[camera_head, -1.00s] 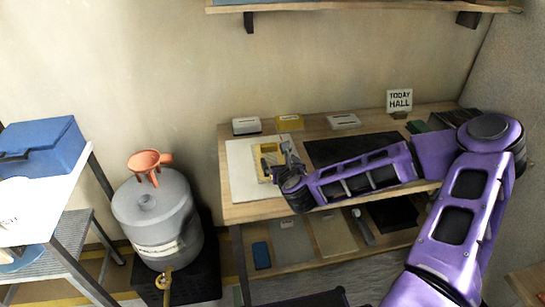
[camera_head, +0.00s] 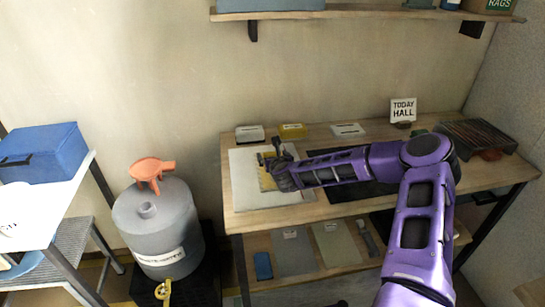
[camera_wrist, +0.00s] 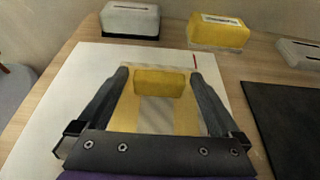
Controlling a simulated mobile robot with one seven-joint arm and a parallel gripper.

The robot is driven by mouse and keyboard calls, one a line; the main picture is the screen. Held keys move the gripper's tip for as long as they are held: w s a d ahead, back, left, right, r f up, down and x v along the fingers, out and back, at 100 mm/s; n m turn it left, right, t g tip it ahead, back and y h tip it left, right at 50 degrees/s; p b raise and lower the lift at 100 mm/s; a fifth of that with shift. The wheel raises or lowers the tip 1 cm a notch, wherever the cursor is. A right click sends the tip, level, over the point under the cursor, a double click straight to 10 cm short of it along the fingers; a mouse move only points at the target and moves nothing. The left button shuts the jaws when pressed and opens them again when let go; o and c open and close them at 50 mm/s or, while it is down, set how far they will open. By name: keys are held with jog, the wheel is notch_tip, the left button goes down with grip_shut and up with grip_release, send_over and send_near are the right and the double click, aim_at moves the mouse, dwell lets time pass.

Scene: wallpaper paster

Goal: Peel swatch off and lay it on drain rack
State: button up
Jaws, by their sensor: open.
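The swatch (camera_wrist: 158,115), pale yellow with a grey stripe, lies on a white board (camera_wrist: 75,105) at the table's left. A solid yellow block or tab (camera_wrist: 158,82) sits at its far end. My gripper (camera_wrist: 159,76) is open, with one finger on each side of the yellow block; contact cannot be told. In the head view my gripper (camera_head: 272,160) hides most of the swatch (camera_head: 267,181). A dark slatted rack (camera_head: 476,136), apparently the drain rack, stands at the table's far right end, well away from my gripper.
White (camera_head: 250,133) and yellow (camera_head: 292,130) labelled boxes stand behind the board. A black mat (camera_head: 345,190) lies mid-table under my arm. A "TODAY HALL" sign (camera_head: 403,110) stands at the back. A shelf (camera_head: 370,13) hangs above.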

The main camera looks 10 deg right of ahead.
jog(key=c, duration=1.3)
jog(key=shift+w, duration=0.1)
jog(key=shift+r+p, duration=0.6)
jog(key=shift+r, duration=0.4)
jog(key=shift+r, duration=0.1)
jog(key=shift+r+p, duration=0.85)
jog(key=shift+r, duration=0.5)
jog(key=shift+r, duration=0.15)
jog(key=shift+r+p, duration=1.95)
jog(key=shift+r, duration=1.4)
